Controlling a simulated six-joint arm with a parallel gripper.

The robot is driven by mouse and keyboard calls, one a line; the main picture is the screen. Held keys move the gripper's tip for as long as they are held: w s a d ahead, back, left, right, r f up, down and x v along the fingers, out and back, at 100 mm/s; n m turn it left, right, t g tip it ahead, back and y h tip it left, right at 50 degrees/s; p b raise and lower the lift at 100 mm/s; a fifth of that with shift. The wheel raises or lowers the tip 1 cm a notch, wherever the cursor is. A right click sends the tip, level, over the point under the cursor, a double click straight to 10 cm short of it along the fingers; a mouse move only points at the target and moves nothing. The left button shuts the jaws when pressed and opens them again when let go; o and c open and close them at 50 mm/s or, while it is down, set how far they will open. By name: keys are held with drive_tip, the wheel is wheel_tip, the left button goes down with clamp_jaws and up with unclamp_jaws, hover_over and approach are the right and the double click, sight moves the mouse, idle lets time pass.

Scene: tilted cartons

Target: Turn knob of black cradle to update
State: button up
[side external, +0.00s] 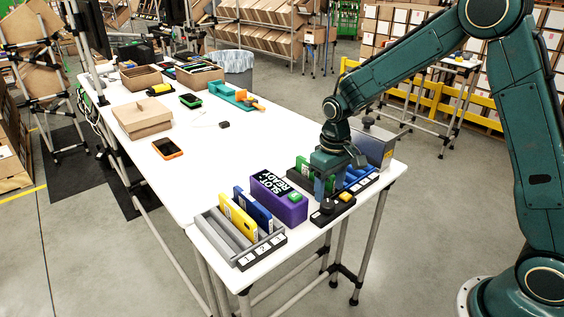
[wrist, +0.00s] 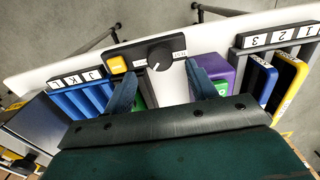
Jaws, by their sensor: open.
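The black cradle (side external: 329,212) stands near the table's front edge, between the purple box and the blue rack. Its front panel (wrist: 133,55) carries a round black knob (wrist: 160,57) with a pale pointer mark, and a yellow button (wrist: 118,64). A small white label, too small to read surely, sits at the panel's knob end. A green piece stands behind the panel, partly hidden by my gripper. My gripper (side external: 326,192) points down over the cradle, open and empty. In the wrist view its fingers (wrist: 165,72) straddle the knob's area; contact with the knob is not visible.
The purple box (side external: 279,202) reads "SLOT READY" and stands close beside the cradle. A grey rack (side external: 219,238) holds yellow and blue cards. The blue rack (wrist: 83,100) and a metal box (side external: 374,146) crowd the other side. The table's middle is mostly clear.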

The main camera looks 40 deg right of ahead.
sight(329, 204)
wheel_tip(329, 204, up, 10)
drive_tip(key=shift+f, duration=0.2)
idle(0.5)
drive_tip(key=s+r+t, duration=0.3)
drive_tip(key=s+r, duration=0.6)
drive_tip(key=s, duration=0.3)
drive_tip(key=s+t, duration=0.2)
drive_tip(key=s, duration=1.1)
drive_tip(key=shift+a+t, duration=0.2)
drive_tip(key=shift+t, duration=0.1)
drive_tip(key=shift+c, duration=0.3)
